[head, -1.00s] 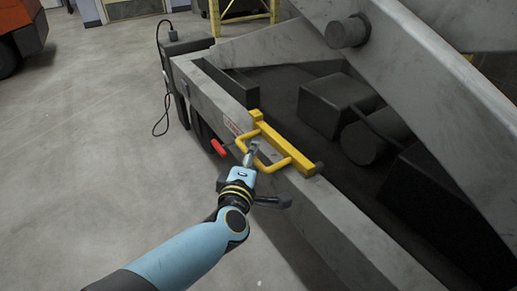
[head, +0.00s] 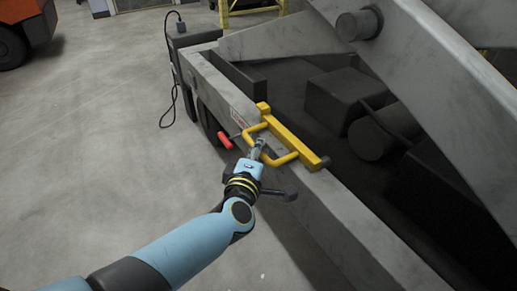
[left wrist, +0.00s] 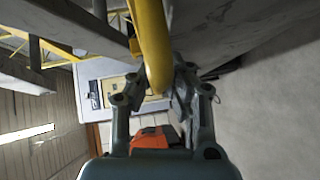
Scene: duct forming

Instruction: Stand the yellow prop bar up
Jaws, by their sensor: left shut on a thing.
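The yellow prop bar (head: 290,136) lies along the top edge of the grey machine frame in the head view, with a yellow loop handle on its near side. My left gripper (head: 258,148) is at this handle, its fingers shut on it. In the left wrist view the yellow handle bar (left wrist: 152,45) runs down between the two fingers (left wrist: 160,95). The bar lies low along the frame, not upright. The exact finger contact is partly hidden in the head view. My right gripper is not in view.
The grey frame (head: 345,222) runs from upper left to lower right. A heavy sloping grey arm (head: 415,85) rises over its dark interior. A red handle (head: 224,140) sticks out left of the gripper. A control box (head: 195,38) with a cable stands at the far end. Open floor (head: 90,150) lies left.

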